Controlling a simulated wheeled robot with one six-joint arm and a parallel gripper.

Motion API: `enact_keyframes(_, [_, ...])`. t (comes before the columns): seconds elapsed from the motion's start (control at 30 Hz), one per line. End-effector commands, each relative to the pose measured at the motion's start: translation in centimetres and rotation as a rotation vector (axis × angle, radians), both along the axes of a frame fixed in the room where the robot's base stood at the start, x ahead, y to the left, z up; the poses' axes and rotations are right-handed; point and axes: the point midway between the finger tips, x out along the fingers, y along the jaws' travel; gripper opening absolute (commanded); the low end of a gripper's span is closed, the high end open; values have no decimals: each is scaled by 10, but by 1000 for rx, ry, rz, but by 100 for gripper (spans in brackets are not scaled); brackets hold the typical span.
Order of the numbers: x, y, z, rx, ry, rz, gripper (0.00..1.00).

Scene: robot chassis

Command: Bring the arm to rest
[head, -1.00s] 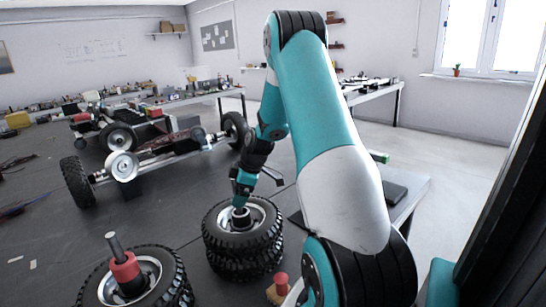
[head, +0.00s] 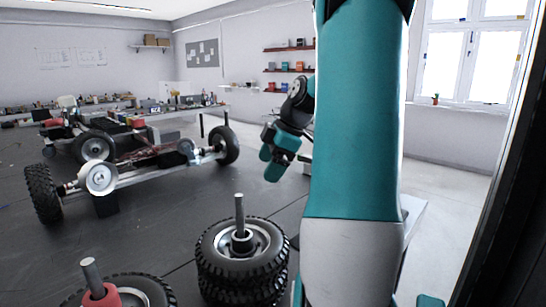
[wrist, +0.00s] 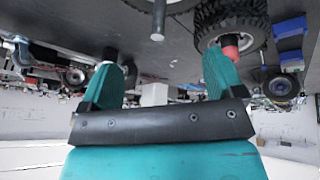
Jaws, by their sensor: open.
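My gripper (head: 276,165) hangs in the air in the head view, above and to the right of the middle tire stack (head: 243,262). It is open and empty, with teal fingers apart in the wrist view (wrist: 165,85). My teal and white arm fills the right middle of the head view and hides what is behind it. A metal post stands up through the hub of the middle stack. The gripper is clear of it.
Another tire stack (head: 135,290) with a red collar (head: 101,296) on its post is at the lower left. A dark upright edge (head: 505,190) is close on the right. Shelves (head: 290,69) line the back wall.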

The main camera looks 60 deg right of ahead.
Motion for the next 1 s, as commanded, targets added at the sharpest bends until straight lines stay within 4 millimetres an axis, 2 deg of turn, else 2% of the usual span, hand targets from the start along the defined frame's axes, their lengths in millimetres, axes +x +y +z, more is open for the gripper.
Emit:
enact_keyframes(0.07, [-3,-2,10,-6,-7,-3,88])
enact_keyframes(0.2, [-5,-3,18,-9,-11,-4,88])
enact_keyframes(0.83, [-4,-3,19,-8,-10,-3,88])
enact_keyframes(0.93, [3,9,18,4,-4,2,88])
enact_keyframes(1.0, [17,31,17,27,10,9,88])
